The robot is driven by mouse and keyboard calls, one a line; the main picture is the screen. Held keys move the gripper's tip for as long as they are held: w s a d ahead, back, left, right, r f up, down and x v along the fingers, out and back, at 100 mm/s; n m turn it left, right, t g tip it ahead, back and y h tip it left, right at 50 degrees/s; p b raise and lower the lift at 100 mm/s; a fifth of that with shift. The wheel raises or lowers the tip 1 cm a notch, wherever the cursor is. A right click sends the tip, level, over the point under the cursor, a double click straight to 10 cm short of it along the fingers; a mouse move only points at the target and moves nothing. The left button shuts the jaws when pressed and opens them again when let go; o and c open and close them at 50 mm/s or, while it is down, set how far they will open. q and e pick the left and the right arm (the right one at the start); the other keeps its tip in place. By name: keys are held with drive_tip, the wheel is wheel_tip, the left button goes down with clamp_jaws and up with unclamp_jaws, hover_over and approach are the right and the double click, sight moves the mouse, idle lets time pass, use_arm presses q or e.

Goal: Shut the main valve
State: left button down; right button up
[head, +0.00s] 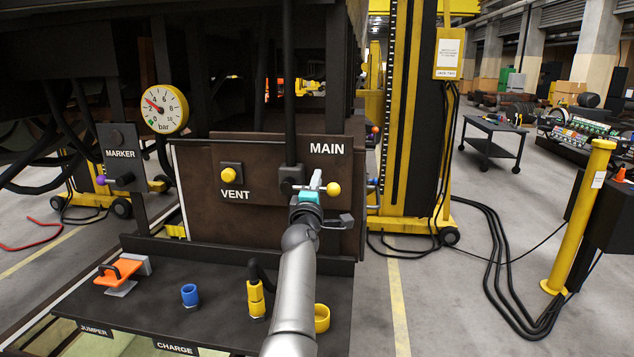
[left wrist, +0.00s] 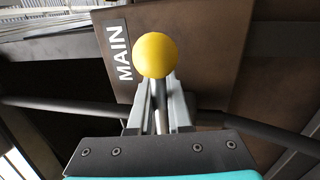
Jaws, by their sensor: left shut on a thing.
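The main valve's lever ends in a yellow ball knob (head: 333,188), just below the white MAIN label (head: 326,148) on a brown panel. The lever lies roughly level, with the knob to the right of the dark valve body (head: 291,180). My left gripper (head: 315,182) is at the lever, just left of the knob. In the left wrist view its two grey fingers (left wrist: 160,100) are shut on the lever's thin shaft behind the yellow knob (left wrist: 154,55). The MAIN label (left wrist: 119,53) shows there too, turned sideways. My right gripper is not in view.
A VENT valve with a yellow knob (head: 228,175) sits left on the panel. A round gauge (head: 164,109) and a MARKER valve with a purple knob (head: 101,180) are farther left. A dark shelf (head: 215,300) below carries orange, blue and yellow fittings.

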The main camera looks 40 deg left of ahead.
use_arm(q)
drive_tip(key=shift+r, duration=0.15)
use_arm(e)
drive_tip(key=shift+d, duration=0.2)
use_arm(q)
drive_tip(key=c, duration=0.8)
unclamp_jaws()
drive_tip(key=shift+c, duration=0.2)
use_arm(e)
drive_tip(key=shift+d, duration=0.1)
use_arm(q)
drive_tip(key=v, duration=1.5)
drive_tip(key=shift+b, duration=0.45)
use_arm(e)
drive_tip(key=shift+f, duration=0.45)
use_arm(q)
drive_tip(key=shift+s, duration=0.15)
